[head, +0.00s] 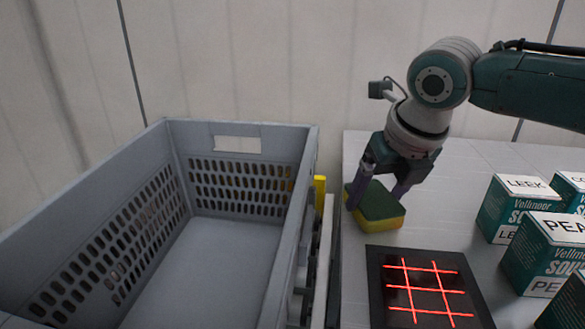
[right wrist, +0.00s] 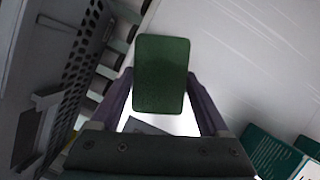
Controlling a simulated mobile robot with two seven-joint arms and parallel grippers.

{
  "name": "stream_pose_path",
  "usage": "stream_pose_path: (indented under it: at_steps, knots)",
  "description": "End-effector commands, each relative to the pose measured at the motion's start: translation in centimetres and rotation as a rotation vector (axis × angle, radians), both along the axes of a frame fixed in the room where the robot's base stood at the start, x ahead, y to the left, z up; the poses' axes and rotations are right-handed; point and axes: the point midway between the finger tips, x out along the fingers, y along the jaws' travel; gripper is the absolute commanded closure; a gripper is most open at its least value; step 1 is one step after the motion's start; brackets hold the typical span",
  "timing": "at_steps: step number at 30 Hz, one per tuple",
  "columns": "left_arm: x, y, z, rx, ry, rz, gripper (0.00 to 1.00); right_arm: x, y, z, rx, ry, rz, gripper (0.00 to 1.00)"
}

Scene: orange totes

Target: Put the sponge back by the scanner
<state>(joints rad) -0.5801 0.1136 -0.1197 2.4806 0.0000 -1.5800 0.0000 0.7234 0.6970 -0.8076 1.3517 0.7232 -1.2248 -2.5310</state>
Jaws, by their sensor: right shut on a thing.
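The sponge (head: 376,207), green on top and yellow below, is at the table just behind the scanner. The scanner (head: 425,290) is a dark flat plate with red glowing lines. My right gripper (head: 380,195) points down and is shut on the sponge, one finger on each side. In the right wrist view the sponge's green face (right wrist: 161,75) shows between the two fingers. I cannot tell whether the sponge touches the table. My left gripper is not in view.
An empty grey crate (head: 240,128) stands to the left of the table. Several teal soup boxes (head: 515,205) stand at the right of the table. The white table top (head: 470,155) is clear behind the sponge. A yellow piece (head: 319,190) sits by the crate's right side.

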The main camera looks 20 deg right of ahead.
Motion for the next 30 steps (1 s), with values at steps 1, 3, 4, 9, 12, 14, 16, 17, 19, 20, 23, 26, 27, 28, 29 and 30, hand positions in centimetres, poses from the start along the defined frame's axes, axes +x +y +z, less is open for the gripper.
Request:
stream_pose_path:
  at_steps: [1, 3, 4, 9, 12, 14, 16, 17, 19, 20, 23, 26, 27, 28, 29, 30]
  knots:
    - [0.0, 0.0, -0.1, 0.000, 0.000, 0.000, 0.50, 0.0, 0.0, -0.1, 0.000, 0.000, 0.000, 0.19]
    - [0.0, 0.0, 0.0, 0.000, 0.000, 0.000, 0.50, 0.0, 0.0, -0.1, 0.000, 0.000, 0.000, 0.11]
    - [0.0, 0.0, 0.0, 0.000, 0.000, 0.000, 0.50, 0.0, 0.0, -0.1, 0.000, 0.000, 0.000, 0.07]
    - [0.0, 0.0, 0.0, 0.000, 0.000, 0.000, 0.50, 0.0, 0.0, -0.1, 0.000, 0.001, 0.000, 0.00]
    - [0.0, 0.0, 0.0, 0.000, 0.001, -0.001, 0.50, 0.0, 0.0, -0.1, 0.000, 0.001, 0.000, 0.00]
    - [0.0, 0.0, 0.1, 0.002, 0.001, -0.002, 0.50, 0.0, 0.0, 0.1, 0.000, 0.000, 0.000, 0.00]
    - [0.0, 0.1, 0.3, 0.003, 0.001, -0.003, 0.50, -0.1, 0.0, 0.7, 0.000, -0.001, 0.001, 0.00]
    - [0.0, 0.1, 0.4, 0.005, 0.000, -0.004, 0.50, -0.2, 0.1, 1.0, 0.001, -0.002, 0.002, 0.00]
    - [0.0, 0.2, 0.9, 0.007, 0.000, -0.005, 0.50, -0.6, 0.1, 2.1, 0.001, -0.001, 0.000, 0.00]
    - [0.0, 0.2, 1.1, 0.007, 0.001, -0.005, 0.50, -0.8, 0.1, 2.7, 0.001, -0.002, 0.003, 0.00]
    - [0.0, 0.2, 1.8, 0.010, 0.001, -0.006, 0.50, -1.6, 0.2, 4.8, -0.001, -0.004, 0.003, 0.00]
    - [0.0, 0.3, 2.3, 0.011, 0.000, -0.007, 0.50, -2.5, 0.4, 7.0, 0.000, -0.004, 0.002, 0.00]
    - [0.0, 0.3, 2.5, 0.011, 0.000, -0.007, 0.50, -2.8, 0.4, 7.7, -0.001, -0.003, 0.002, 0.00]
    - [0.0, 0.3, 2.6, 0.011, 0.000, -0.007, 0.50, -3.1, 0.5, 8.3, 0.000, -0.003, 0.002, 0.00]
    - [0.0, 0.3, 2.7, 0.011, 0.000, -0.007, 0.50, -3.3, 0.5, 8.8, 0.000, -0.002, 0.002, 0.00]
    - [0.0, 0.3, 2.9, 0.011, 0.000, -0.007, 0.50, -3.6, 0.5, 9.4, -0.001, -0.003, 0.001, 0.00]
